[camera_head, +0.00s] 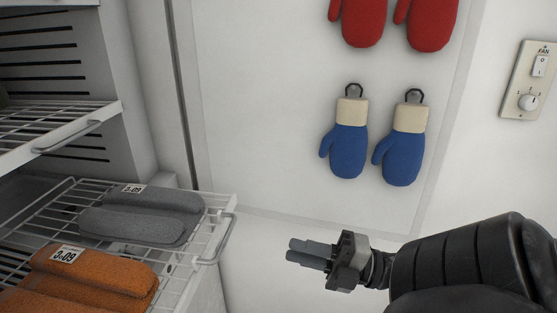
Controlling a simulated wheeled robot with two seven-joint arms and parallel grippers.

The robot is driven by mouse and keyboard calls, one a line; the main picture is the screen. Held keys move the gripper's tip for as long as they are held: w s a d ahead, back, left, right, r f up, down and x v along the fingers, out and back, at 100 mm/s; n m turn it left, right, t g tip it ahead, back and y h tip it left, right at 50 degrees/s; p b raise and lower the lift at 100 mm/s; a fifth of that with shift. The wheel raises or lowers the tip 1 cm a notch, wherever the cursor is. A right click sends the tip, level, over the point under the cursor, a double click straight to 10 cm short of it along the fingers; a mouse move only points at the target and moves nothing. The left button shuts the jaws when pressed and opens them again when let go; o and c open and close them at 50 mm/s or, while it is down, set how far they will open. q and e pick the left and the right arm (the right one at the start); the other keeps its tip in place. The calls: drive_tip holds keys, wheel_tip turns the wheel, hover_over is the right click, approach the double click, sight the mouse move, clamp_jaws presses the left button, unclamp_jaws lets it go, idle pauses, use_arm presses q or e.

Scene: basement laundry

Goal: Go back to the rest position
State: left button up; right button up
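My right gripper (291,250) comes in from the lower right and points left, in front of the white wall below the blue mittens. Its two grey fingers lie close side by side with no clear gap and nothing between them. My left gripper is not in view. A pair of blue mittens with cream cuffs (348,145) (403,155) hangs from dark hooks on the white panel. Two red mittens (361,22) (429,22) hang above them, cut off by the top edge.
Another wire rack (70,128) is above. A fan switch plate (527,80) is at right. Free space lies between rack and gripper.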

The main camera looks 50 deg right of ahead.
drive_tip(key=w+a+f+m+g+h, duration=0.1)
drive_tip(key=w+a+f+m+h, duration=0.4)
drive_tip(key=m, duration=0.4)
drive_tip(key=w+a+f+m+h, duration=0.2)
drive_tip(key=a+f+m+h, duration=0.2)
drive_tip(key=f+m, duration=0.35)
drive_tip(key=s+a+f+m+g+y, duration=0.1)
drive_tip(key=a+f+m+g, duration=0.1)
drive_tip(key=a, duration=0.5)
drive_tip(key=s+a+f+m+g+y, duration=0.1)
drive_tip(key=s+a+f+m+g, duration=0.1)
drive_tip(key=a+f+g, duration=0.2)
drive_tip(key=a, duration=0.3)
drive_tip(key=shift+s+a+f+m+y, duration=0.25)
drive_tip(key=shift+s+a+m+y, duration=0.05)
drive_tip(key=shift+a+m+y, duration=0.1)
